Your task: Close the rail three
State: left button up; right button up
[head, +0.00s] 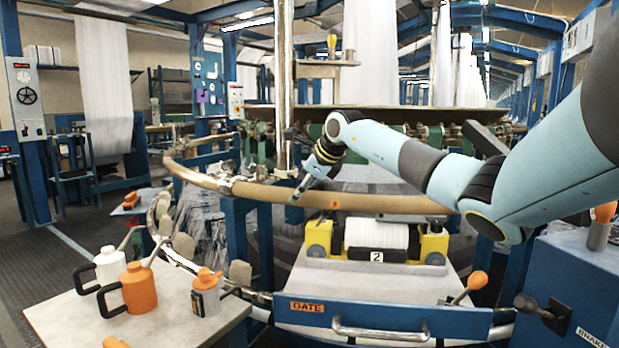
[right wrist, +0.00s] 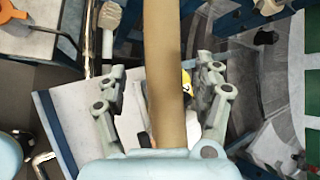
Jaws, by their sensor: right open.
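A curved tan rail (head: 385,204) runs across the front of the loom in the head view, with a small orange tag on it that is too small to read. In the right wrist view the rail (right wrist: 164,50) passes lengthwise between the fingers. My right gripper (head: 296,196) is at the rail, left of the tag, pointing down. In the right wrist view the gripper (right wrist: 161,75) is open, one finger on each side of the rail, with gaps on both sides. My left gripper is out of view.
A blue gate (head: 385,319) with a metal handle crosses the front. A yellow carriage (head: 433,244) marked 2 holds a white roll behind it. A white table (head: 60,313) with orange and white oil cans stands front left.

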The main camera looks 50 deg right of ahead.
jog(key=v, duration=0.5)
jog(key=shift+s+a, duration=0.1)
jog(key=shift+s, duration=0.05)
